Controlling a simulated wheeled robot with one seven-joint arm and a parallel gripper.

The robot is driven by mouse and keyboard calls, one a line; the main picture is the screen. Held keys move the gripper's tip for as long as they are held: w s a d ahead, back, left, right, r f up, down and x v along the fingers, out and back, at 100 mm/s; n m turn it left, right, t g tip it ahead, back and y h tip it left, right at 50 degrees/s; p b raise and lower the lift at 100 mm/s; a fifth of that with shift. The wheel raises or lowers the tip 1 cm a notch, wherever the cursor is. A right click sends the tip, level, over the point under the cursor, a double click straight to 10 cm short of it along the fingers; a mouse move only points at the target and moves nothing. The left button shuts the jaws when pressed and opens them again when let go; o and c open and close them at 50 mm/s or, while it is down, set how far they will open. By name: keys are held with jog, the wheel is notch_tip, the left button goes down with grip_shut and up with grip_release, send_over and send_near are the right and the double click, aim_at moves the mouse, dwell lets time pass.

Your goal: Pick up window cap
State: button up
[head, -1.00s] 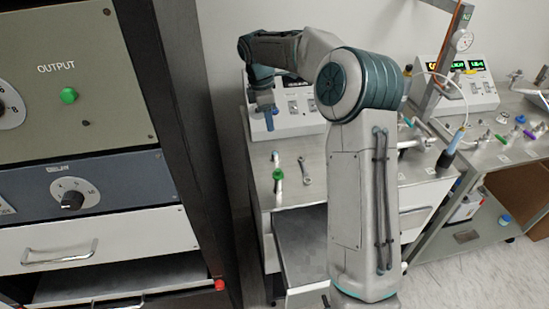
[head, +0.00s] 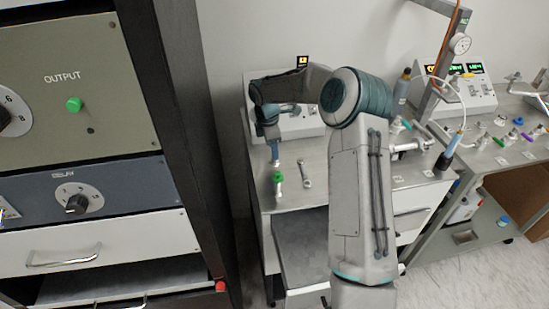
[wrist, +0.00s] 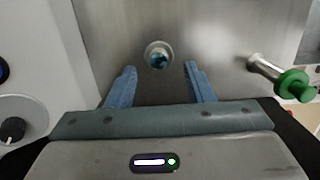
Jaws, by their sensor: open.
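A round silver cap with a blue-tinted glass centre, which I take to be the window cap (wrist: 159,55), sits on the metal bench top (wrist: 205,80) in the wrist view. It lies just beyond and between my two blue fingertips. My gripper (wrist: 159,72) is open with nothing between its fingers. In the head view my gripper (head: 275,160) points down, low over the back left of the bench. It hides the cap there.
A green-ended metal fitting (wrist: 285,80) lies to the right in the wrist view; its green end (head: 278,177) also shows in the head view. A grey instrument box (head: 300,122) stands behind. A tall rack (head: 185,130) is at left.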

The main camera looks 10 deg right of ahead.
jog(key=shift+w+d+f+p, duration=0.1)
jog(key=shift+f+p, duration=0.05)
jog(key=shift+f, duration=0.7)
jog(key=shift+d+f+p, duration=0.1)
jog(key=shift+f+p, duration=0.05)
jog(key=shift+f, duration=0.65)
grip_shut()
jog(key=shift+r, duration=0.1)
